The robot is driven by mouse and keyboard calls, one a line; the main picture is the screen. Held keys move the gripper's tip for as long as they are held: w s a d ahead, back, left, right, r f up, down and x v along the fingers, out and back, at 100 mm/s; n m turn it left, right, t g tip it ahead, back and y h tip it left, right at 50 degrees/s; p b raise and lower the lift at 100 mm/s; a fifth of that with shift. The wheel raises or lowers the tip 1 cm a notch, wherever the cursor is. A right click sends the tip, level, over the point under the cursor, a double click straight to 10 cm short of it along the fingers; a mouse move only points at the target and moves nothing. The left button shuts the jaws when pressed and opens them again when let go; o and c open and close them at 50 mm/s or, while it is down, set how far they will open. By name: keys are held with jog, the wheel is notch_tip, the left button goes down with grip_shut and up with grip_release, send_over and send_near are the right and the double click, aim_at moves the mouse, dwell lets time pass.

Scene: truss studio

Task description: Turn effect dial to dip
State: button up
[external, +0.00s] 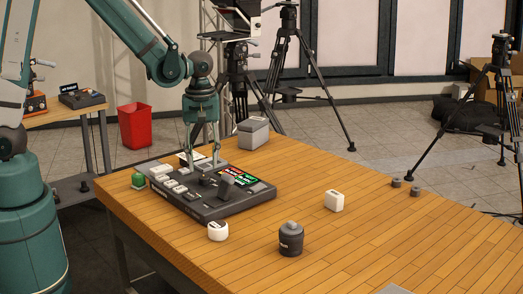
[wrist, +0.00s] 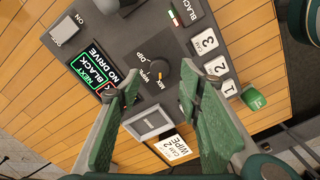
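The effect dial (wrist: 161,70) is a dark round knob on the grey control panel (wrist: 205,40). Labels DIP, WIPE and MIX curve around one side of it in the wrist view. A small orange mark on the knob lies nearest the MIX label. My gripper (wrist: 158,92) is open, with one green finger on each side of the dial area; the gap between them looks empty. I cannot tell whether the fingertips touch the panel.
The panel carries a lit screen (wrist: 93,72), numbered CAM buttons (wrist: 205,41) and a grey rectangular part (wrist: 150,124). A white round item (external: 218,231), dark jar (external: 291,240), white block (external: 334,201) and grey box (external: 253,137) stand around it. The table's right side is mostly clear.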

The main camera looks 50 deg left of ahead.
aim_at(204, 177)
jog(key=shift+f, duration=2.45)
jog(key=shift+c, duration=0.7)
jog(key=c, duration=0.7)
jog(key=shift+c, duration=0.2)
